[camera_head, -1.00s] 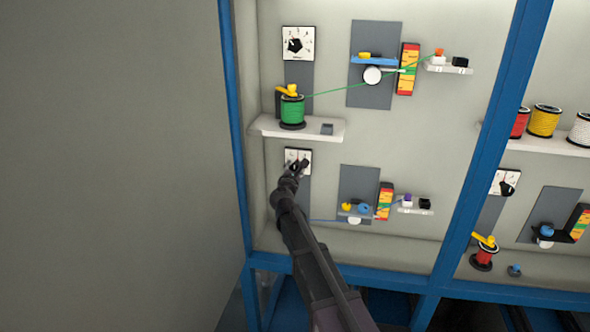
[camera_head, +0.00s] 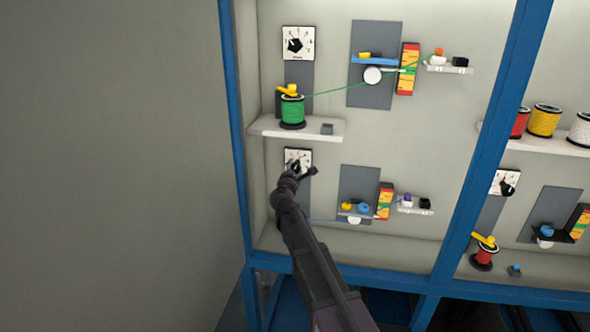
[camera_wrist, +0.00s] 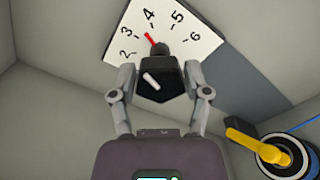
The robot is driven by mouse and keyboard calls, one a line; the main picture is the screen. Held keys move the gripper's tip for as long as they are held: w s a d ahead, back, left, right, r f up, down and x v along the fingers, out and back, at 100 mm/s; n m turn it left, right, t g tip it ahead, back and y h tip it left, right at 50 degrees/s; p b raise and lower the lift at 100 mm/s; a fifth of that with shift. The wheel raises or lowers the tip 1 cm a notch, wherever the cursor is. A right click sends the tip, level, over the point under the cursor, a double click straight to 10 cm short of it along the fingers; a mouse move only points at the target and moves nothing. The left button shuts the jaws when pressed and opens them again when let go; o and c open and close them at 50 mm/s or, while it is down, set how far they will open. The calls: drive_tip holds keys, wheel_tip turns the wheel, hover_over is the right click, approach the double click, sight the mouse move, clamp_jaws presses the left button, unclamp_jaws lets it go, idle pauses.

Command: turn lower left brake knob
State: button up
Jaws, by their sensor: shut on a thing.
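The lower left brake knob (camera_wrist: 160,78) is black with a white mark, in front of a white numbered dial (camera_wrist: 192,28) with a red mark between 3 and 4. My gripper (camera_wrist: 162,82) is shut on the knob, with one finger on each side of it. In the head view my gripper (camera_head: 303,170) is at the lower left dial (camera_head: 298,154), below the left shelf. My gripper and arm cover most of the knob there.
A spool with a yellow lever (camera_wrist: 255,141) is at the lower right of the wrist view. The shelf (camera_head: 270,127) with a green spool (camera_head: 292,110) is just above my gripper. The blue frame post (camera_head: 234,120) stands to the left.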

drive_tip(key=shift+w+m, duration=0.1)
drive_tip(key=shift+m, duration=1.5)
drive_tip(key=o, duration=1.1)
drive_tip(key=s, duration=0.4)
drive_tip(key=s+a, duration=0.1)
drive_tip(key=s, duration=0.3)
drive_tip(key=s+a, duration=0.1)
drive_tip(key=s, duration=0.3)
drive_tip(key=shift+a, duration=0.15)
